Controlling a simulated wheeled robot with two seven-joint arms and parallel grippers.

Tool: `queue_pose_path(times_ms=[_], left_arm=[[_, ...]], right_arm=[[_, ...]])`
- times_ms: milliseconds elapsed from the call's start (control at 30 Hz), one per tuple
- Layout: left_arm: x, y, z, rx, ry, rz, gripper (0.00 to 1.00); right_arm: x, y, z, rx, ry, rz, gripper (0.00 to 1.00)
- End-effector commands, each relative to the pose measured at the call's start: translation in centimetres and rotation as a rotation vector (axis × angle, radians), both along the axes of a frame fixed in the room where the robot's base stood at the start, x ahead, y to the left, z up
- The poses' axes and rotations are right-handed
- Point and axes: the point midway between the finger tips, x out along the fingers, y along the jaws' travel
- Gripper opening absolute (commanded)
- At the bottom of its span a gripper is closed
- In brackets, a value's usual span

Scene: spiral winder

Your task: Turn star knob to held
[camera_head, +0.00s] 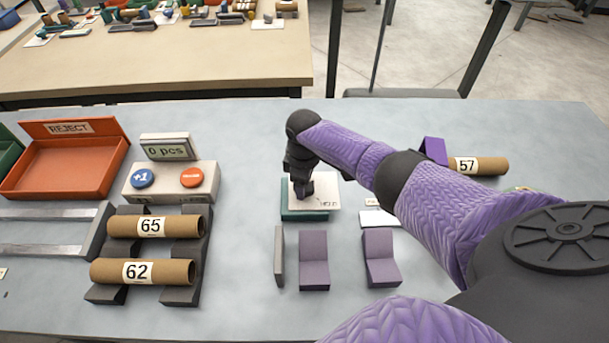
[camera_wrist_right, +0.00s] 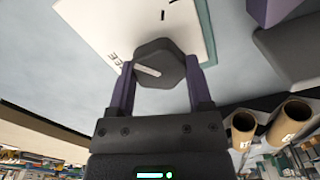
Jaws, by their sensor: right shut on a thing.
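The star knob (camera_wrist_right: 165,55) is a dark, many-sided knob with a white pointer line. It sits over a white card (camera_wrist_right: 95,20) with partly hidden dark lettering and tick marks. My right gripper (camera_wrist_right: 160,72) is shut on the knob, one finger on each side. In the head view my right gripper (camera_head: 302,187) points down onto the white card (camera_head: 325,190), which lies on a green base (camera_head: 303,216). Small lettering shows at the card's right edge, too small to read surely. The knob itself is mostly hidden there. My left gripper is out of view.
Grey-purple angled blocks (camera_head: 314,262) stand just in front of the base. Left are a counter box (camera_head: 170,182) reading "0 pcs", tubes 65 (camera_head: 180,226) and 62 (camera_head: 165,271) on a dark rack, and a red reject tray (camera_head: 65,165). Tube 57 (camera_head: 485,166) lies right.

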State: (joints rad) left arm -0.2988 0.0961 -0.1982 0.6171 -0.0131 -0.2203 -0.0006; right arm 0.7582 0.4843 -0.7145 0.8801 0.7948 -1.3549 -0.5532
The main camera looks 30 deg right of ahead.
Motion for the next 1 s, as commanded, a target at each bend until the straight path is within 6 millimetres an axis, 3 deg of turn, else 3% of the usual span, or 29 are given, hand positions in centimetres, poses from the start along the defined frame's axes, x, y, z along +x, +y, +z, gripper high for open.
queue_pose_path(times_ms=[633, 1000], left_arm=[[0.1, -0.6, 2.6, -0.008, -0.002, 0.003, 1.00], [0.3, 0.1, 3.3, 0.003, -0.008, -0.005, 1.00]], right_arm=[[0.0, 0.0, 0.1, 0.001, -0.001, -0.609, 0.07], [0.1, 0.0, 0.1, 0.000, -0.002, -0.926, 0.07]])
